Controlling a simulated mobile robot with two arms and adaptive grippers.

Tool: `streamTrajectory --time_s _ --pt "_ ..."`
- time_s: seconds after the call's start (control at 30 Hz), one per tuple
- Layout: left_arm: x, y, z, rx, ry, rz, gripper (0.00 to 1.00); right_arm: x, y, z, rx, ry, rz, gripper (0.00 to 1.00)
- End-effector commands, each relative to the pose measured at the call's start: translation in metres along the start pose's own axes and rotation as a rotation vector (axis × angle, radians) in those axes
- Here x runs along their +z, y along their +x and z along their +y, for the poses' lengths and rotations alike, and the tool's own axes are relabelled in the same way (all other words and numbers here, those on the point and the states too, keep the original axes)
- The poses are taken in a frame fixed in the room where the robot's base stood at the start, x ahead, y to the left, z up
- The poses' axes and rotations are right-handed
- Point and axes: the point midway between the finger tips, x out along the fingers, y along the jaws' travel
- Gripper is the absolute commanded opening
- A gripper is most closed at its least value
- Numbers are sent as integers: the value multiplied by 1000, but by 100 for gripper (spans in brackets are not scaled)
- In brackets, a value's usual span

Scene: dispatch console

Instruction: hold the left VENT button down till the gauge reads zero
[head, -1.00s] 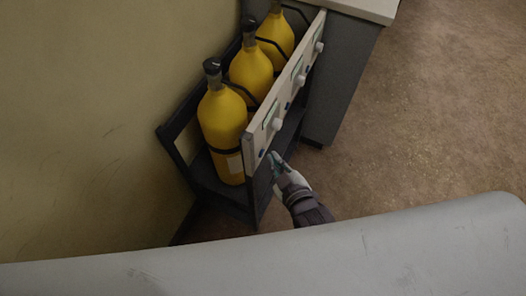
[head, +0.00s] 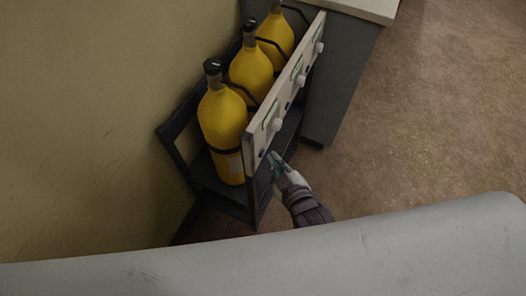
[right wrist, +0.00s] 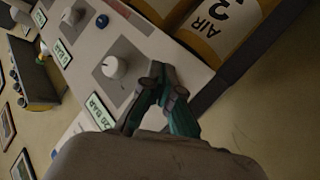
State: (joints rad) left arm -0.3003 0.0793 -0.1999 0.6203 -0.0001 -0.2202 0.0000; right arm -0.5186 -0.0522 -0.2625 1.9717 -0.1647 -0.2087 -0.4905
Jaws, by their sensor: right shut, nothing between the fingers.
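The left VENT button (head: 262,153) is a small blue spot at the near end of the white panel (head: 253,146) in the head view. My right gripper (head: 274,157) is shut and empty, its fingertips close in front of the panel near that button. In the right wrist view the shut fingertips (right wrist: 166,78) hide the spot beside the white knob (right wrist: 113,67), and contact cannot be told. The nearest green gauge display (right wrist: 100,110) reads 20 BAR. My left gripper is not in view.
Several yellow cylinders (head: 222,125) stand in a dark rack (head: 235,197) behind the panel. Another blue button (right wrist: 102,20) sits farther along the panel. A grey cabinet (head: 338,95) stands at the rack's far end. Floor to the right is clear.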

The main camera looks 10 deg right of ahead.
Motion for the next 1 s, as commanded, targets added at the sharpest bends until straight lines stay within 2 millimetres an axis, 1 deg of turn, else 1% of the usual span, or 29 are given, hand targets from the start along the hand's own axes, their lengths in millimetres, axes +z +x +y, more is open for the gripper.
streamTrajectory --time_s 0.2,1.0 --pt "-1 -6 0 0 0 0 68 -5 5 -3 0 1 0 0" --pt "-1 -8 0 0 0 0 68 -7 9 -6 0 1 0 0"
